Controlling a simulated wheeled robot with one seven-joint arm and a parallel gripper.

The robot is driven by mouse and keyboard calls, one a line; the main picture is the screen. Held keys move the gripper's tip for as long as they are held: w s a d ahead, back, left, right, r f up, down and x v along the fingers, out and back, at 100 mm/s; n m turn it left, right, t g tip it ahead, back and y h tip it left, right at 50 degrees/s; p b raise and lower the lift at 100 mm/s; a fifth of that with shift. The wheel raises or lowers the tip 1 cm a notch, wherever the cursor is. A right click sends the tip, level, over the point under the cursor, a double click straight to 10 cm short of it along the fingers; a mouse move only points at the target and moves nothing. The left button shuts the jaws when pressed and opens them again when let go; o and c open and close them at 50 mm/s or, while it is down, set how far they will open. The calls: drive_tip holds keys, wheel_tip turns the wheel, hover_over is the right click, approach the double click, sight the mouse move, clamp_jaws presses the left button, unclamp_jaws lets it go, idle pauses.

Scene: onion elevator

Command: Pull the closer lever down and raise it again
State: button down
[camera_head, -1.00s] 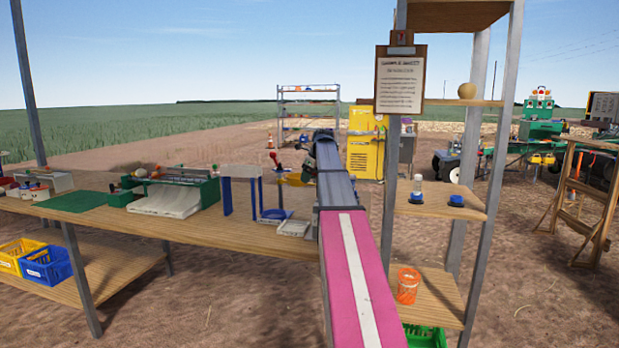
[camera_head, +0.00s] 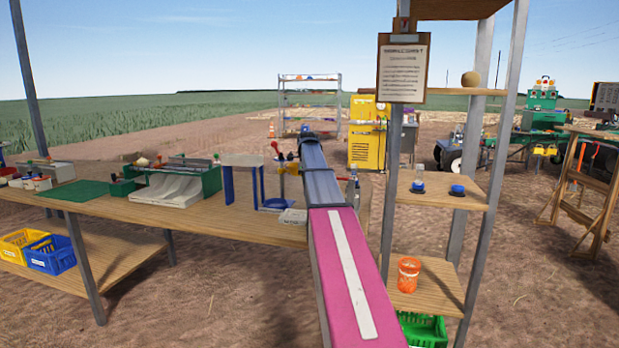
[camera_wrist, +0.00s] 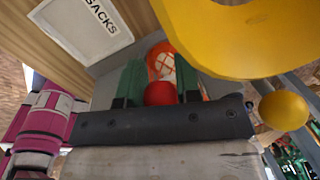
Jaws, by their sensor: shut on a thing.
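In the wrist view the red ball knob (camera_wrist: 159,93), which I take for the closer lever's, sits between the two green fingers of my gripper (camera_wrist: 158,88). The fingers are shut on it. The lever's shaft is hidden. An orange mesh sack (camera_wrist: 160,62) shows right behind the knob. In the head view my gripper is hidden behind my own arm. A red knob on a stem (camera_head: 275,145) stands left of the arm's far end, beside a yellow part (camera_head: 292,167); I cannot tell whether it is the held one.
A large yellow curved part (camera_wrist: 235,40) hangs close at the upper right of the wrist view, with a yellow ball (camera_wrist: 283,111) below it. A label reading SACKS (camera_wrist: 82,27) lies on wood. The long workbench (camera_head: 210,222) extends left; a post and shelf (camera_head: 445,192) stand right.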

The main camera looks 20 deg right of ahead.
drive_tip(key=c, duration=0.8)
unclamp_jaws()
drive_tip(key=r, duration=0.3)
drive_tip(key=s+r, duration=0.1)
drive_tip(key=r, duration=0.3)
drive_tip(key=a+r, duration=0.1)
drive_tip(key=r, duration=0.2)
drive_tip(key=shift+s+r, duration=0.2)
drive_tip(key=shift+r, duration=0.15)
